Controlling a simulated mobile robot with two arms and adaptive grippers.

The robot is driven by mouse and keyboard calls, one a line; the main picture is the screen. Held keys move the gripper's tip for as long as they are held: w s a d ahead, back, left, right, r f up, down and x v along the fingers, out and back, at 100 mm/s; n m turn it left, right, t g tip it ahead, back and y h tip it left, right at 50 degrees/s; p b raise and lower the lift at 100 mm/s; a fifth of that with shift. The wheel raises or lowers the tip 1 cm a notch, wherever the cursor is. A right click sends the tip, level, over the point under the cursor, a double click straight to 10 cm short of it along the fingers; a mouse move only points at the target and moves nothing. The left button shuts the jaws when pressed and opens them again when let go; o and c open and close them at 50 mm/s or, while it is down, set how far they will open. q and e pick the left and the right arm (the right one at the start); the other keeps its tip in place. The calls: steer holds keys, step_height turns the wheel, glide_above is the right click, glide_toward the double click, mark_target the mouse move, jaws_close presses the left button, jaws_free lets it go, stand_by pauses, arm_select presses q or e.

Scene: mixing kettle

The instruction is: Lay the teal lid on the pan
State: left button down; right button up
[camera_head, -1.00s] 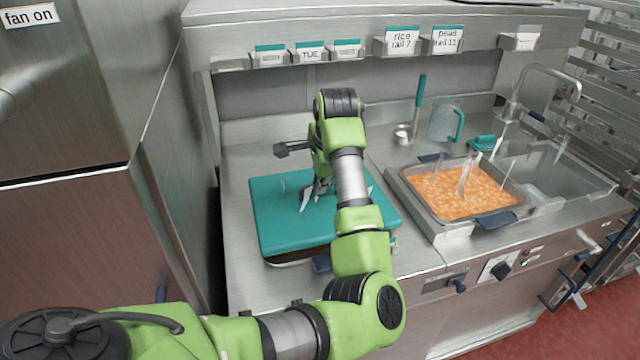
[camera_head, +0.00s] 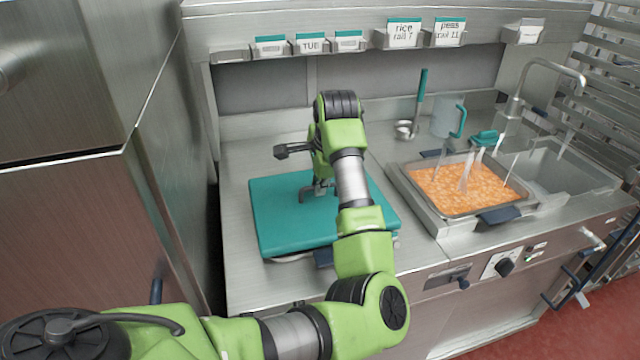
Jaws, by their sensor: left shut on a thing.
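The teal lid (camera_head: 282,222) is a flat, broad plate on the left part of the steel counter. It covers the pan (camera_head: 290,258), of which only a thin rim and a dark blue handle (camera_head: 323,258) show below the lid's front edge. The lid looks level and very close to the rim; I cannot tell whether it touches all round. My left gripper (camera_head: 318,190) is shut on the lid's handle at the top, partly hidden by my own arm. My right gripper is not in view.
A pan of orange food (camera_head: 462,188) sits in the counter at the right, steaming. Behind it stand a clear jug (camera_head: 446,118) and a teal-handled utensil (camera_head: 421,100). A sink (camera_head: 550,170) lies far right. A labelled shelf (camera_head: 365,30) overhangs the back, and a tall cabinet (camera_head: 70,230) stands left.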

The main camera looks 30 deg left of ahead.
arm_select(q)
steer(key=shift+w+d, duration=0.1)
steer(key=shift+d, duration=0.15)
